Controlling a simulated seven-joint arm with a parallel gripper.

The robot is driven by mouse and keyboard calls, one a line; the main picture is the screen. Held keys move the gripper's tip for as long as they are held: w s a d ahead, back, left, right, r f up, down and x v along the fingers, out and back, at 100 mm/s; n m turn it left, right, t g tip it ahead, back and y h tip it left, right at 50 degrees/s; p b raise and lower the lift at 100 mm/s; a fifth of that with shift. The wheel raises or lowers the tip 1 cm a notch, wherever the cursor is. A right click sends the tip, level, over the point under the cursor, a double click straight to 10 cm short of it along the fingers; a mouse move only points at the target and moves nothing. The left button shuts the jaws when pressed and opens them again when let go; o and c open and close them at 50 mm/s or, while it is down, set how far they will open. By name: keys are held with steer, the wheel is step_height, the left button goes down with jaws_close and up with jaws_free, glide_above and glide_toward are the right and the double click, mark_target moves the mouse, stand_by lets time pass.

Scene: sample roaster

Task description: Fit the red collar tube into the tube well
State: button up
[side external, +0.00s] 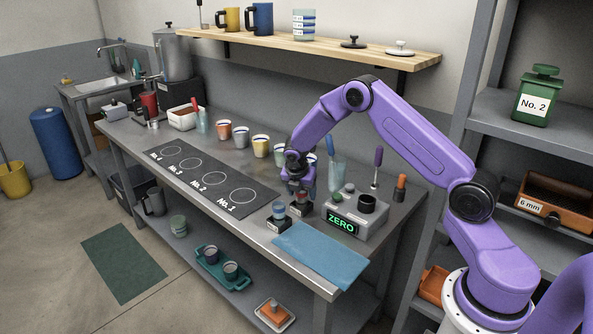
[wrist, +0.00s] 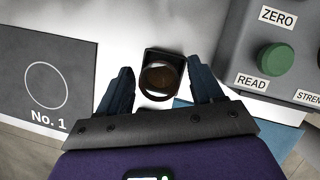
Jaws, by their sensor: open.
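The red collar tube (side external: 302,198) stands in a small black holder on the bench, partly hidden by my gripper (side external: 299,184). In the wrist view the tube (wrist: 161,77) appears from above as a round dark-brown mouth over a black square holder. My gripper (wrist: 160,88) is open, with one blue finger on each side of the tube and visible gaps between. The grey analyser box (side external: 343,215) with a green ZERO display stands just right of it.
A blue-collared tube (side external: 279,209) stands in another black holder to the left. A blue cloth (side external: 320,255) lies at the front edge. The black mat with numbered circles (side external: 211,183) is left. Cups (side external: 261,145) line the back, and a screwdriver (side external: 377,166) stands behind the box.

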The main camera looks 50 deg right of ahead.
steer(key=a+v, duration=0.1)
steer(key=v, duration=1.6)
steer(key=shift+s, duration=0.25)
steer(key=s+a+r+m+y, duration=0.1)
steer(key=s+a+r+m, duration=0.1)
steer(key=s+a, duration=0.6)
steer(key=s+a+r+m+y, duration=0.1)
steer(key=s+a+m, duration=0.1)
steer(key=s, duration=0.8)
steer(key=s+a+r+m+y, duration=0.1)
steer(key=s+a+m, duration=0.2)
steer(key=s, duration=0.8)
steer(key=shift+s+a+m+g+y, duration=0.3)
steer(key=shift+a+y, duration=0.1)
steer(key=shift+a, duration=0.8)
steer(key=shift+o, duration=0.3)
steer(key=s+d+m, duration=0.1)
steer(key=s+m, duration=0.1)
steer(key=s, duration=0.6)
steer(key=shift+s+d+f+g+y, duration=0.3)
steer(key=shift+s+d+f+g, duration=0.05)
steer(key=shift+d+f+g, duration=0.05)
